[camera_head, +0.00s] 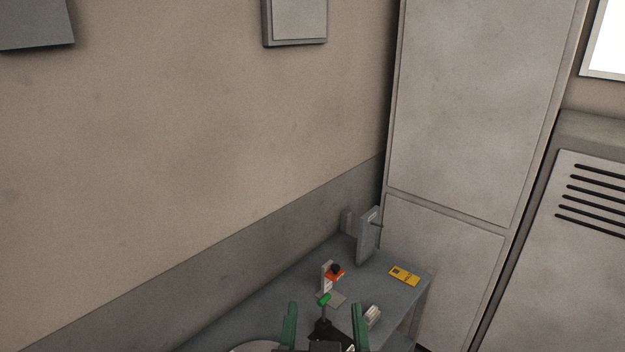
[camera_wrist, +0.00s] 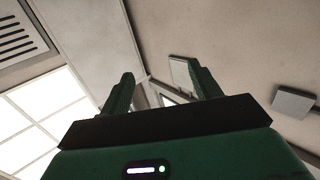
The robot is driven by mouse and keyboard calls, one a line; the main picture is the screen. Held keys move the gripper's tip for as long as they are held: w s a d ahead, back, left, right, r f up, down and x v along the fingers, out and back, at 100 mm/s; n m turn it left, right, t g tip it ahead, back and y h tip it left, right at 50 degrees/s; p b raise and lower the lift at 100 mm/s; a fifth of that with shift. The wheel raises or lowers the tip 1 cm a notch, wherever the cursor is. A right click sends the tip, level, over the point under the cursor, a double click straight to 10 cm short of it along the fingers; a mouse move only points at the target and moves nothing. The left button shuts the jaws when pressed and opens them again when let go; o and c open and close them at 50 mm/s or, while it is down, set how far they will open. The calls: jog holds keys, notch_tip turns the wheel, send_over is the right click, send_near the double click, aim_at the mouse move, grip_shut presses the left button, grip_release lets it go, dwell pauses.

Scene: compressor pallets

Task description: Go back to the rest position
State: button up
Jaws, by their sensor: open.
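My gripper (camera_head: 325,318) shows at the bottom of the head view, with two green fingers spread apart. It is open and nothing shows between the fingers in the wrist view (camera_wrist: 160,90). In the wrist view the fingers point up toward the walls and a bright window. My gripper appears in front of the grey table (camera_head: 262,312) in the head view; the distance between them cannot be told.
On the table stand a small bracket with an orange and black part (camera_head: 334,272), a yellow card (camera_head: 404,276), a small light block (camera_head: 373,315) and an upright grey plate (camera_head: 367,238). A tall grey cabinet (camera_head: 470,110) rises behind.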

jog(key=s+r+t+p, duration=0.1)
jog(key=s+r+t, duration=0.35)
jog(key=r, duration=0.65)
jog(key=s+r+t+p, duration=0.1)
jog(key=s+r+t, duration=0.4)
jog(key=r, duration=0.7)
notch_tip(320, 180, up, 11)
jog(key=g+p, duration=0.2)
jog(key=p, duration=1)
jog(key=shift+s+a+r, duration=0.15)
jog(key=shift+s+a, duration=0.05)
jog(key=shift+a, duration=0.15)
